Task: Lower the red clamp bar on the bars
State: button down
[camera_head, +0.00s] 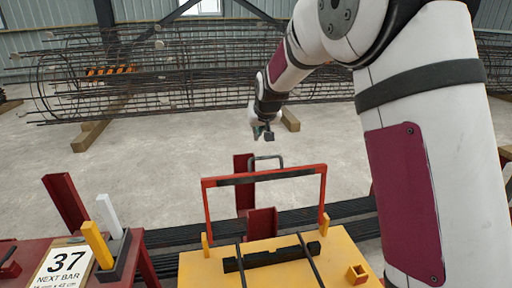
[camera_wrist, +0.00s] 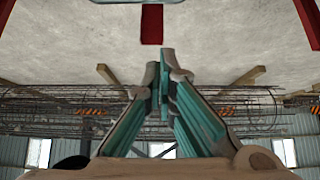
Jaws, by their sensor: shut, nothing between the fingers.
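The red clamp bar (camera_head: 313,172) is a red frame with a dark middle section on its top bar. It stands raised, upright above the yellow table (camera_head: 205,268) in the head view. Two thin dark bars (camera_head: 309,262) lie across a black notched block (camera_head: 272,257) on that table. My gripper (camera_head: 263,132) is beyond and above the clamp bar, apart from it. Its teal fingers (camera_wrist: 165,62) are shut and empty in the wrist view. A red upright piece (camera_wrist: 309,22) at the wrist view's right edge may be part of the clamp frame.
A red post (camera_head: 243,183) and a grey loop handle (camera_head: 267,158) stand behind the clamp bar. At left, a red bench carries a "37 NEXT BAR" sign (camera_head: 64,264) and yellow and white uprights.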

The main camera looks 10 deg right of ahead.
jog(key=x, duration=1)
jog(key=shift+s+p, duration=0.55)
jog(key=shift+s, duration=1.55)
jog(key=shift+s, duration=0.1)
